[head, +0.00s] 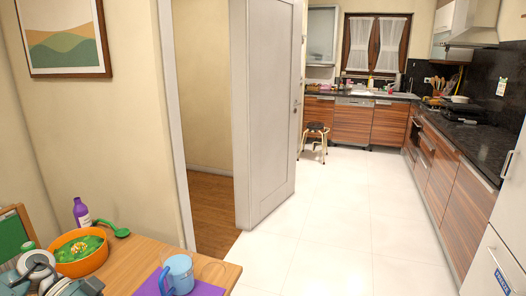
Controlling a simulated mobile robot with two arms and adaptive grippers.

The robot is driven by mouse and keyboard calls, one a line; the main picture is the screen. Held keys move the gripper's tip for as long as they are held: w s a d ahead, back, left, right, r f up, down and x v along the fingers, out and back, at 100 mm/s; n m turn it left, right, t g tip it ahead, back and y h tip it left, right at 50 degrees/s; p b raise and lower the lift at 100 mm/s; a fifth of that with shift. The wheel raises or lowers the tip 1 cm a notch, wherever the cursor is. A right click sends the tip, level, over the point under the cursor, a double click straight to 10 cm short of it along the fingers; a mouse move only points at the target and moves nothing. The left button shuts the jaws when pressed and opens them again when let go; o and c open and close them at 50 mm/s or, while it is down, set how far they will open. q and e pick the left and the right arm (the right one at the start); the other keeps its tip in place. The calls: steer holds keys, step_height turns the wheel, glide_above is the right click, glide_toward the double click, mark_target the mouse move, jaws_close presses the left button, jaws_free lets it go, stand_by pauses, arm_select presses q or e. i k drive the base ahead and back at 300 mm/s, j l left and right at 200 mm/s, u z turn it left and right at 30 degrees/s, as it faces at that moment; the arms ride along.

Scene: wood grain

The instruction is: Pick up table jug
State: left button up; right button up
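A light blue jug (180,272) with a pale rim stands upright on a purple mat (207,289) at the front right of the wooden table (131,258). Whether the fingers are open or shut does not show. My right gripper is out of view.
An orange bowl (84,264) with green food, a purple bottle (82,213) and a green ladle (112,229) sit on the table's left side. White floor (335,235) lies open beyond the table.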

mark_target(175, 276)
steer(key=k+l, duration=0.75)
steer(key=k, duration=0.1)
